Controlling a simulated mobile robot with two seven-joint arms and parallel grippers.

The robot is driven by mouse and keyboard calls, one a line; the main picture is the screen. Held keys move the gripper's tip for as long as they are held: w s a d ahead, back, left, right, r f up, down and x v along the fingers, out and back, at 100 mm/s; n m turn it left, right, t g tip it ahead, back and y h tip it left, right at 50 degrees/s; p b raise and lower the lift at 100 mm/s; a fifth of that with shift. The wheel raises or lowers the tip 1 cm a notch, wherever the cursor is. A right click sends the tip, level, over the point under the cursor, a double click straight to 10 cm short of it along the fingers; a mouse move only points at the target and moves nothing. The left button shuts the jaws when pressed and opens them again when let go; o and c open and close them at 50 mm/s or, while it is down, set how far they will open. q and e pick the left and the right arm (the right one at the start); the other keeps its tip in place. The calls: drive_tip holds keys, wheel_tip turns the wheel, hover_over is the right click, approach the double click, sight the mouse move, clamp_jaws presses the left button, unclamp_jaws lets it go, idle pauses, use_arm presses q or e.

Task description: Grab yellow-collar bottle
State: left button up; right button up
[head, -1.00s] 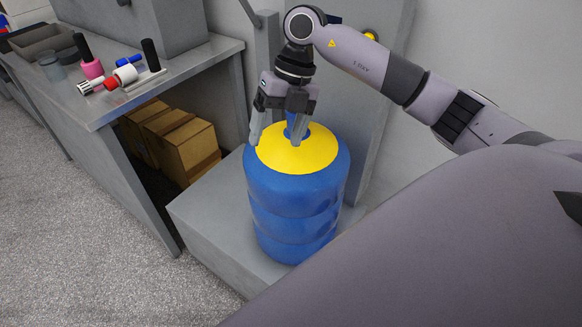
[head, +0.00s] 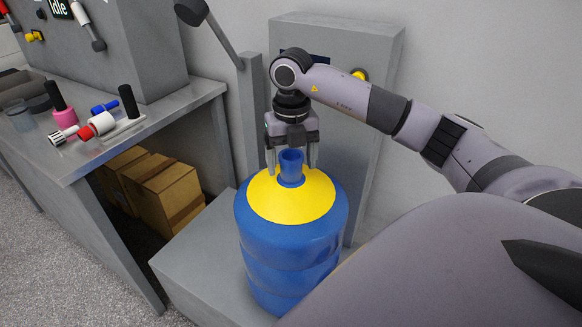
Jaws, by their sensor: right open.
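The yellow-collar bottle (head: 292,240) is a large blue ribbed jug with a yellow shoulder and a blue open neck (head: 291,168). It stands upright on a low grey platform in the middle of the head view. My right gripper (head: 292,166) points down at the neck, with its jaws open. One finger shows on each side of the neck, with gaps visible. The neck overlaps the gripper in the picture, and I cannot tell whether the fingers are level with it or slightly behind. My left gripper is not in view.
A grey platform (head: 205,262) carries the bottle. A grey post and cabinet (head: 345,60) stand close behind.

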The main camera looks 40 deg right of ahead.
drive_tip(key=shift+f, duration=0.15)
clamp_jaws()
drive_tip(key=shift+r, duration=0.2)
